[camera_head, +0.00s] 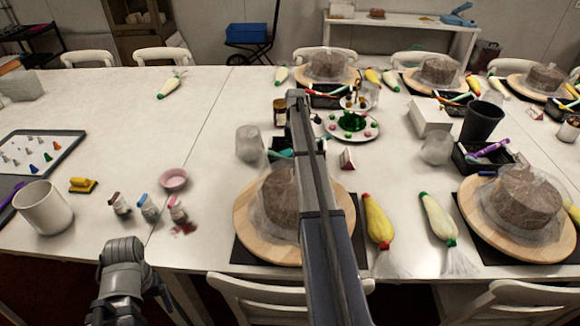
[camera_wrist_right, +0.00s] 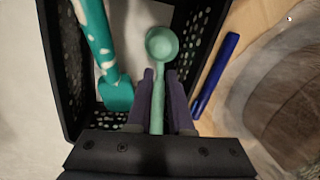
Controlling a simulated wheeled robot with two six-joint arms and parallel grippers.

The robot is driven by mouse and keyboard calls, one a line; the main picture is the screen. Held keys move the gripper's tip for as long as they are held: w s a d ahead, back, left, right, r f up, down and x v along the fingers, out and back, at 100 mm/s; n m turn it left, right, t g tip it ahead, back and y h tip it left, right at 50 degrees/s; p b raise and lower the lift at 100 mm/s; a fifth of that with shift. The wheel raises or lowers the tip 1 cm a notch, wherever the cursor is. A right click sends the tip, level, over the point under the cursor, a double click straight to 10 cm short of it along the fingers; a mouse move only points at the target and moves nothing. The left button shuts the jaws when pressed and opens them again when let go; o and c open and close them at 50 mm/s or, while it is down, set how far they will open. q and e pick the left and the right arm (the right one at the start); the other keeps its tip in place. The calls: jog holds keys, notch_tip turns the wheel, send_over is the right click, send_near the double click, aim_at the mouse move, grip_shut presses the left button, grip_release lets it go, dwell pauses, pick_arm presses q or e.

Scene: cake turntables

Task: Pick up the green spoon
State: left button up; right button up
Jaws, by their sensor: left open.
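The green spoon (camera_wrist_right: 161,48) shows in the right wrist view, with its round bowl ahead and its handle running back between the fingers of my right gripper (camera_wrist_right: 161,88). The fingers stand close on either side of the handle; whether both touch it is unclear. The spoon lies over a black perforated tray (camera_wrist_right: 70,75). In the head view my right arm crosses the middle, and I cannot make out the spoon. My left gripper (camera_head: 121,258) is open and empty at the lower left, near the table's front edge.
A teal-handled tool (camera_wrist_right: 96,40) lies in the tray left of the spoon. A blue pen (camera_wrist_right: 215,75) and a wrapped cake (camera_wrist_right: 285,105) are to the right. A white mug (camera_head: 43,210) and several small jars stand at left.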

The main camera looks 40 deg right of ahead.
jog(key=shift+s+a+f+b, duration=0.1)
jog(key=shift+f+b, duration=0.3)
jog(key=shift+f, duration=0.5)
jog(key=shift+r, duration=0.1)
jog(key=shift+c, duration=0.2)
grip_shut()
